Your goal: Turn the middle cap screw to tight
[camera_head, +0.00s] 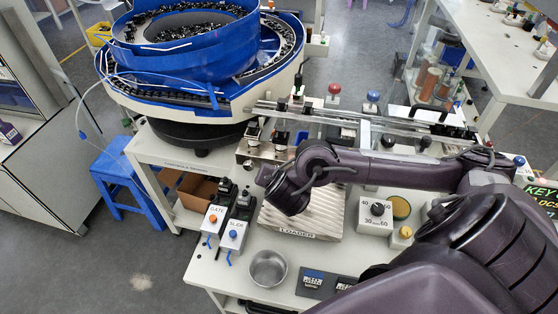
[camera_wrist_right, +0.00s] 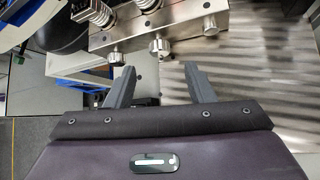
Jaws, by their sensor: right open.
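The middle cap screw (camera_wrist_right: 160,47) is a short silver knob on the front face of a metal block (camera_wrist_right: 185,22) in the right wrist view. A left cap screw (camera_wrist_right: 115,56) and a right one (camera_wrist_right: 210,26) sit on either side of it. My right gripper (camera_wrist_right: 160,68) is open and empty. Its two grey fingers point at the block, with the middle screw centred just beyond the tips, apart from them. In the head view the block (camera_head: 258,154) stands left of my right wrist, and the fingers are hidden. My left gripper is not in view.
The blue bowl feeder (camera_head: 190,60) stands behind the block. Gate and side switch boxes (camera_head: 213,218), a metal bowl (camera_head: 268,268), a ribbed loader plate (camera_head: 322,218) and a dial box (camera_head: 377,213) are on the table. Rails (camera_head: 370,120) run along the back.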

